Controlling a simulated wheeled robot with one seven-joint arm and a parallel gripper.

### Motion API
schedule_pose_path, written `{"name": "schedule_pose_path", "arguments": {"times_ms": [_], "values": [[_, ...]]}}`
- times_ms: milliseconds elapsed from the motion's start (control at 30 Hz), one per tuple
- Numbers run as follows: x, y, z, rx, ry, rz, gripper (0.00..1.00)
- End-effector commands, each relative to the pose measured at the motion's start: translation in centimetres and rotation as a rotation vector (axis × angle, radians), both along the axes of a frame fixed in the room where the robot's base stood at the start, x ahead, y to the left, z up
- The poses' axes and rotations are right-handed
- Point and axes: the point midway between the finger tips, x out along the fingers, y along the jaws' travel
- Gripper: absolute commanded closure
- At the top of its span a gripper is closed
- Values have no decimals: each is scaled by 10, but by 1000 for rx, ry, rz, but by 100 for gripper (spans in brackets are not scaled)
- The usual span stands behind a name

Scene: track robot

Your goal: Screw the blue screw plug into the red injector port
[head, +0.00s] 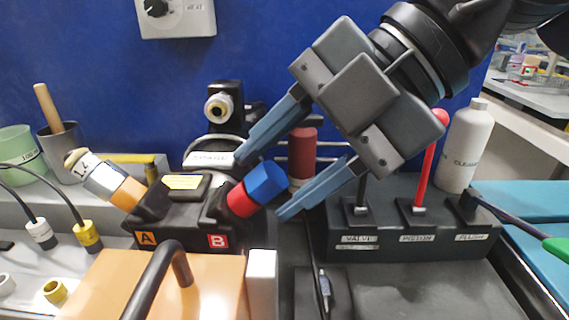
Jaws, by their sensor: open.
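The blue screw plug (266,179) sits on the outer end of the red injector port (240,201), tilted up to the right. The two touch in line; I cannot tell how deep the thread is in. The port rises from the black block beside a red "B" label (217,241). My gripper (261,188) comes down from the upper right and is open. One finger shows above and left of the plug, the other below and right of it. I cannot tell whether either finger touches the plug.
A metal-and-orange fitting (108,182) stands at port A on the left. Levers, including a red-handled one (427,160), and a white cleaner bottle (467,147) stand to the right. A dark bent handle (153,278) and an orange-topped box (215,285) lie in front.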

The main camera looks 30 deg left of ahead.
Motion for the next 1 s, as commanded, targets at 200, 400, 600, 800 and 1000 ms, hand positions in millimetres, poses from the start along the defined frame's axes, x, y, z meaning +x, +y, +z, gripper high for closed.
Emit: {"name": "schedule_pose_path", "arguments": {"times_ms": [200, 400, 600, 800, 1000], "values": [[0, 0, -2, 16, -32, 34, 51], [0, 0, -3, 55, -112, 124, 51], [0, 0, -3, 94, -195, 216, 51], [0, 0, -3, 136, -280, 311, 51], [0, 0, -3, 178, -369, 410, 51]]}}
